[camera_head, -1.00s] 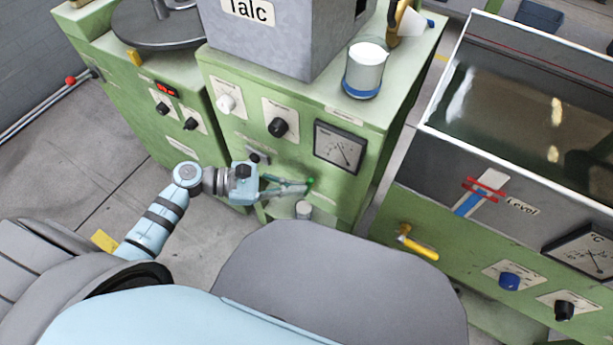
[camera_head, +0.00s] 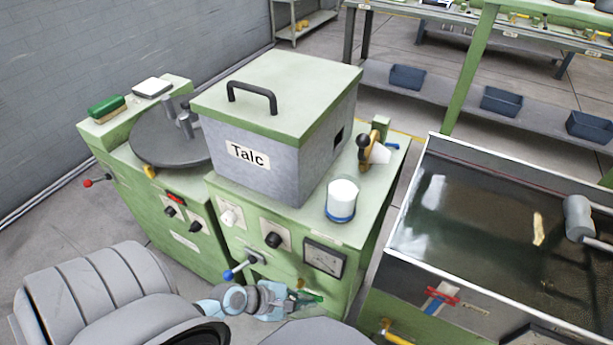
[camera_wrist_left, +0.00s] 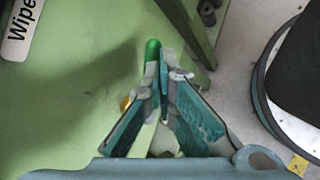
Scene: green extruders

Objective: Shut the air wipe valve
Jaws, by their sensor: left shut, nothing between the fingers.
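The valve's green handle (camera_wrist_left: 152,50) shows in the left wrist view, on the green machine front near a partly cut-off label reading "Wipe" (camera_wrist_left: 20,28). My left gripper (camera_wrist_left: 164,58) is shut with nothing between its fingers. Its fingertips are right beside the green handle; I cannot tell whether they touch it. In the head view my left gripper (camera_head: 312,299) is low on the talc machine's front, below the gauge, and a bit of the green handle (camera_head: 306,292) shows by its tips. The valve's body is mostly hidden by the fingers. My right gripper is not in view.
A blue-tipped lever (camera_head: 238,270) sits left of my left gripper on the same panel, below a black knob (camera_head: 273,240). The gauge (camera_head: 323,258) is just above the gripper. The water tank (camera_head: 405,262) stands to the right, with a yellow handle (camera_head: 396,334) low on its front.

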